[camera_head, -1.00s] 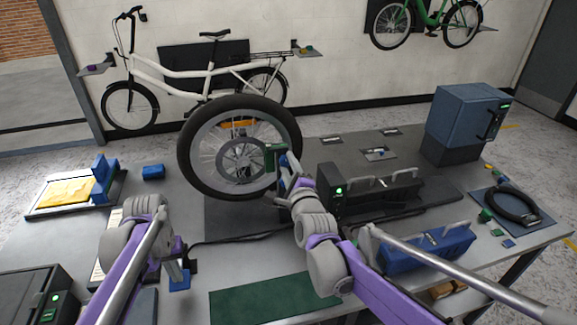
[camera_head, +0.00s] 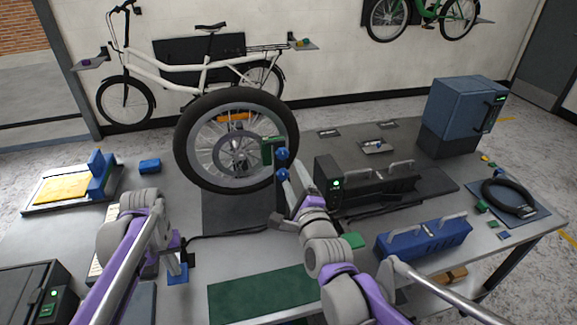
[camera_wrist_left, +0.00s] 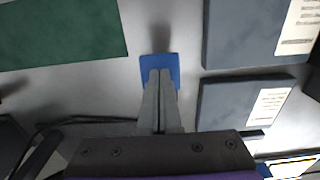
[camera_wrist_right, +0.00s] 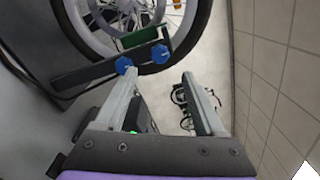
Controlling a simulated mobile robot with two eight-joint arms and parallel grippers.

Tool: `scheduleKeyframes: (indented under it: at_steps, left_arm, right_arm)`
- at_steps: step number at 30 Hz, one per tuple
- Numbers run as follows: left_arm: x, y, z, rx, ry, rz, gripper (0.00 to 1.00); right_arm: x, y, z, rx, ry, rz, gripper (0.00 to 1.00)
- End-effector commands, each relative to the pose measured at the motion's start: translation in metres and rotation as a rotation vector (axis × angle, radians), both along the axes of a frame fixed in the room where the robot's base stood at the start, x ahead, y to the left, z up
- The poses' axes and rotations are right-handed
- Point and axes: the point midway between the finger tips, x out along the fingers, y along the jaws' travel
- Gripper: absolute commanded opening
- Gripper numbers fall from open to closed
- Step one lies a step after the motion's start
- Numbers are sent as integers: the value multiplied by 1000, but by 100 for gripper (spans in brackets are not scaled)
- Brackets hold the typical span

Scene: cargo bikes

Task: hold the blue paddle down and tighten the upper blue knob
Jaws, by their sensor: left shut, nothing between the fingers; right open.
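The blue paddle (camera_head: 178,273) is on the table at the left, partly hidden behind my left arm in the head view. In the left wrist view the paddle (camera_wrist_left: 158,66) lies under the tips of my left gripper (camera_wrist_left: 160,74), which is shut with nothing between its fingers and seems to press on it. The upper blue knob (camera_head: 282,154) sits on the dark post beside the wheel, above a lower blue knob (camera_head: 282,175). My right gripper (camera_wrist_right: 160,76) is open and empty. The upper knob (camera_wrist_right: 159,54) shows beyond its fingers; one fingertip overlaps the lower knob (camera_wrist_right: 124,65).
A spoked wheel (camera_head: 183,150) stands behind the post, with a green block (camera_head: 268,150) by the upper knob. A black unit with a green light (camera_head: 337,184) stands right of my right gripper. A green mat (camera_head: 262,293) lies at the front.

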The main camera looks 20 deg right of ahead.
Motion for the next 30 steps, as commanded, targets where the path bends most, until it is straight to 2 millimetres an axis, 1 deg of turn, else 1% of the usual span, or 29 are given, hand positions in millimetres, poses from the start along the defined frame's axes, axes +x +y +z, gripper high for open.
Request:
scheduleKeyframes:
  at_steps: [1, 3, 6, 9, 23, 30]
  left_arm:
    - [0, 0, 0, 0, 0, 0, 0]
    - [0, 0, 0, 0, 1, 0, 0]
    - [0, 0, -1, 0, 1, 0, 0]
    - [0, 0, -1, 0, 1, 0, 0]
    - [0, 0, 1, 0, 1, 0, 0]
    - [0, 0, 19, 0, -1, 0, 0]
  right_arm:
    - [-9, 0, 0, 0, 0, 0, 72]
    - [-19, 0, 0, 0, 0, 0, 72]
    - [-29, 0, 0, 0, 0, 0, 72]
    - [-35, 0, 0, 0, 0, 0, 72]
    - [-36, 0, 2, 0, -1, 0, 72]
    - [-33, 0, 16, 0, -10, 0, 72]
